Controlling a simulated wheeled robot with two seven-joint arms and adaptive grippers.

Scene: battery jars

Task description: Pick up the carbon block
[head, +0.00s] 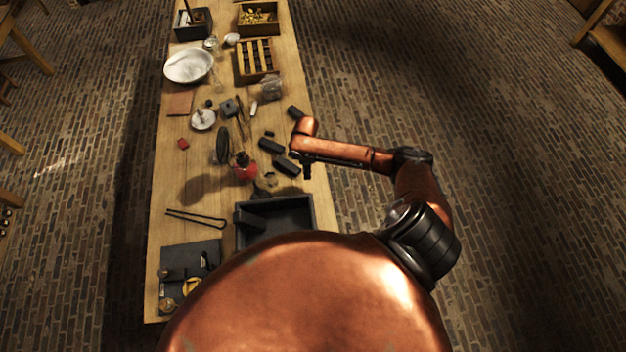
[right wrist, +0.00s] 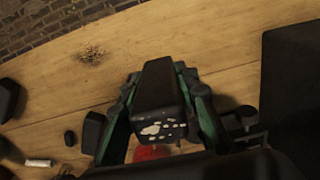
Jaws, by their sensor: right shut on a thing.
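My right gripper (head: 306,170) is over the right edge of the wooden table, pointing down. In the right wrist view my right gripper (right wrist: 160,112) has its two green-sided fingers on either side of a black carbon block (right wrist: 158,85) and is shut on it. The block's near end has white speckles. I cannot tell whether it touches the table. In the head view dark blocks (head: 271,146) and (head: 286,166) lie just left of the gripper, and another dark block (head: 294,112) lies farther up the table. My left gripper is not in view.
A dark tray (head: 308,213) stands at the near right of the table (head: 190,218). A red-based item (head: 243,172) stands left of the blocks. Tongs (head: 197,217), a white bowl (head: 188,65) and a slotted wooden crate (head: 239,62) are also on the table.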

